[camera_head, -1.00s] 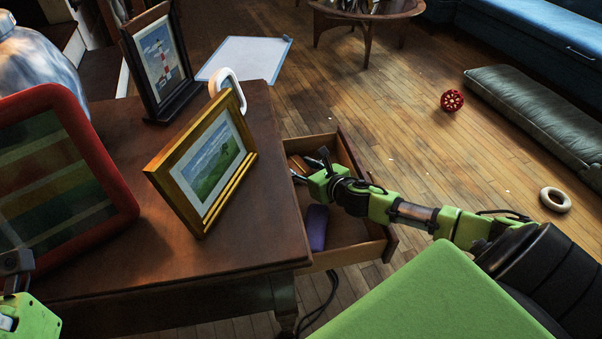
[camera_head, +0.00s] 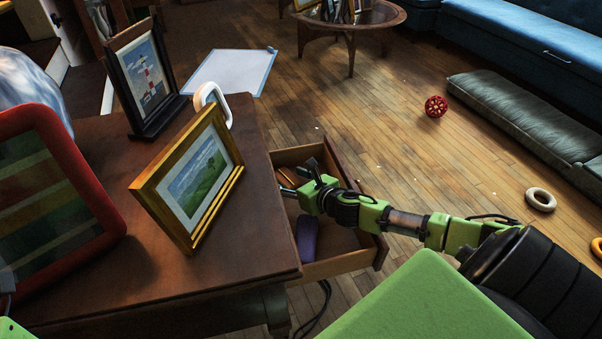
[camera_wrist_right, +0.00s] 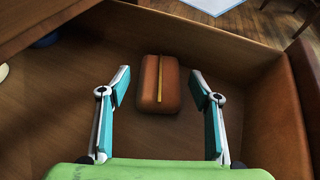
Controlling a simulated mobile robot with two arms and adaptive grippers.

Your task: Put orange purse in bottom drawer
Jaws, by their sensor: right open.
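The orange-brown purse (camera_wrist_right: 158,84) with a yellow strip down its middle lies on the floor of the open wooden drawer (camera_wrist_right: 255,60) in the right wrist view. In the head view the drawer (camera_head: 355,262) is pulled out from the dark wooden table. The purse (camera_head: 287,178) shows there partly, near my fingers. My right gripper (camera_wrist_right: 158,92) is open at the drawer, with its fingers spread on either side of the purse and apart from it. It also shows in the head view (camera_head: 302,180). My left gripper's fingers are out of view.
A purple object (camera_head: 306,238) lies in the drawer. The tabletop (camera_head: 232,255) above holds a gold picture frame (camera_head: 190,185), a lighthouse picture (camera_head: 148,80) and a red-edged frame (camera_head: 75,160). A red ball (camera_head: 435,106) and a pale ring (camera_head: 540,199) lie on the open floor.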

